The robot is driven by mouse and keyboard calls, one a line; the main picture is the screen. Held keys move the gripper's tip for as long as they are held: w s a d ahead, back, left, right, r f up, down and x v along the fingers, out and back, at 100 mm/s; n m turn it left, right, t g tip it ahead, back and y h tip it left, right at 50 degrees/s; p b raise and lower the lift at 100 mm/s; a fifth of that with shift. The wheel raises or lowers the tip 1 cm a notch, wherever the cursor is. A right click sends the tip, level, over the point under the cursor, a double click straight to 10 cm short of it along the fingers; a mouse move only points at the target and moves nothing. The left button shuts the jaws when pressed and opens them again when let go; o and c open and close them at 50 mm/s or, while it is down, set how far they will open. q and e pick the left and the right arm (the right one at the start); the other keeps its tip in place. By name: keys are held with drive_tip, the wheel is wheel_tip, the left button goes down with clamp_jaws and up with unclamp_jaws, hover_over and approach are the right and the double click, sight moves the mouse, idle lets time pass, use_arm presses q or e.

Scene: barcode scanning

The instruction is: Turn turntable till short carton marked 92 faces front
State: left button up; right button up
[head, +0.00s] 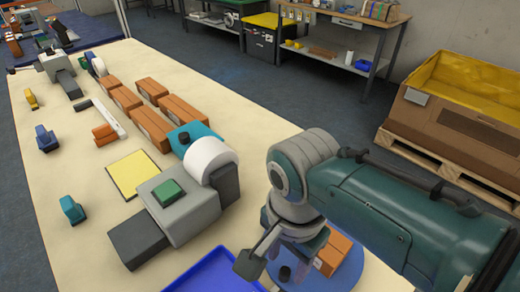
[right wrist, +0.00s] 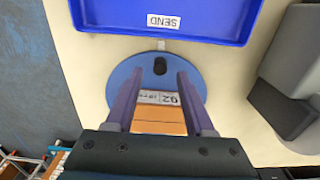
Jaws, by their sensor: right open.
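The blue turntable (right wrist: 115,88) lies on the table below my right gripper (right wrist: 160,73). It shows partly behind my arm in the head view (head: 350,276). A black upright knob (right wrist: 160,65) stands on the disc between the open fingertips; I cannot tell if they touch it. An orange carton (right wrist: 160,115) sits on the disc between the fingers, partly hidden by the gripper body. Its white label (right wrist: 158,97) seems to read 92 and is on the knob side. The carton also shows in the head view (head: 334,252). My left gripper is out of view.
A blue tray (right wrist: 205,35) marked SEND lies beside the turntable. A grey machine with a green block (head: 168,191) stands beyond it, near a yellow pad (head: 128,173). Several orange cartons (head: 152,128) stand farther back. A white mark (right wrist: 161,45) lies at the disc's edge.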

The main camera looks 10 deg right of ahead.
use_arm(q)
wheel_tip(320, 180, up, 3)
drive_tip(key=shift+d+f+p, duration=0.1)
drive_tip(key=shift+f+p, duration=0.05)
drive_tip(key=shift+p, duration=0.7)
use_arm(e)
wheel_tip(320, 180, up, 6)
drive_tip(key=shift+s+r, duration=0.1)
drive_tip(key=s+d+r+n+t, duration=0.2)
drive_tip(key=s+d+r+n, duration=0.25)
drive_tip(key=s+n, duration=0.25)
drive_tip(key=s+d+r+n+t, duration=0.1)
drive_tip(key=s+d+r+n, duration=0.3)
drive_tip(key=s+r+n, duration=0.15)
use_arm(q)
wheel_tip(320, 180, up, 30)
drive_tip(key=p, duration=2.9)
drive_tip(key=shift+p, duration=0.4)
use_arm(e)
wheel_tip(320, 180, up, 30)
drive_tip(key=s+n, duration=0.1)
drive_tip(key=shift+f+t, duration=0.15)
drive_tip(key=shift+t, duration=0.15)
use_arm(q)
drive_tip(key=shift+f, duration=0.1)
